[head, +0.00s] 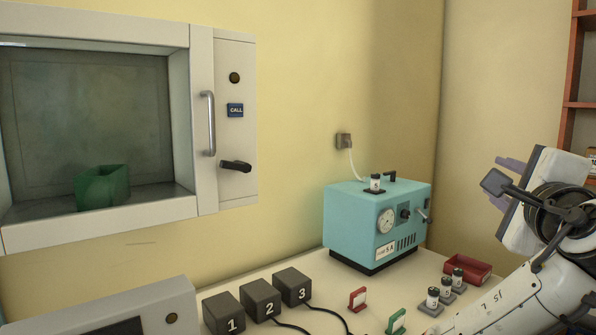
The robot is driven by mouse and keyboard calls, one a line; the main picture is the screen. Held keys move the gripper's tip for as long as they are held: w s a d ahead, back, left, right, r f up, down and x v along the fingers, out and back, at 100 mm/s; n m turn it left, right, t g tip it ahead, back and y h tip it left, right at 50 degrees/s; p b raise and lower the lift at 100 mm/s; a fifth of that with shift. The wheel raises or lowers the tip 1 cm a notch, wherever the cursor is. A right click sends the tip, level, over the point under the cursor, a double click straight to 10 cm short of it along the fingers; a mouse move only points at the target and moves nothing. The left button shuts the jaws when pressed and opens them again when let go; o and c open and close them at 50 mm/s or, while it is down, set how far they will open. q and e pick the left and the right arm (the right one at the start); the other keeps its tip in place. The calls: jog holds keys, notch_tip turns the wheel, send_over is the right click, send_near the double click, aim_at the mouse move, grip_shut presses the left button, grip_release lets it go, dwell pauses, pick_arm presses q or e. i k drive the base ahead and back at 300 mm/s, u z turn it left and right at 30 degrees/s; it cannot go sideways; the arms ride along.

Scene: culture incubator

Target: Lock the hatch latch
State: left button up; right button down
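The hatch (95,120) is a white-framed wall box at the left, with a dark panel at its back and a green bin (103,187) inside. Its right frame carries a vertical bar handle (208,123). I cannot tell whether a clear pane covers the hatch. My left gripper is not in view.
A teal incubator (365,220) stands on the table near the corner. In front are numbered black blocks (260,298) with cables, red and green tags (358,299), small vials (445,290) and a red tray (466,269). A grey box (150,305) is at lower left. Air before the latch is clear.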

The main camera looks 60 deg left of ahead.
aim_at(237, 165)
jog(key=z, duration=1.35)
jog(key=i, duration=0.7)
jog(key=u, duration=3.1)
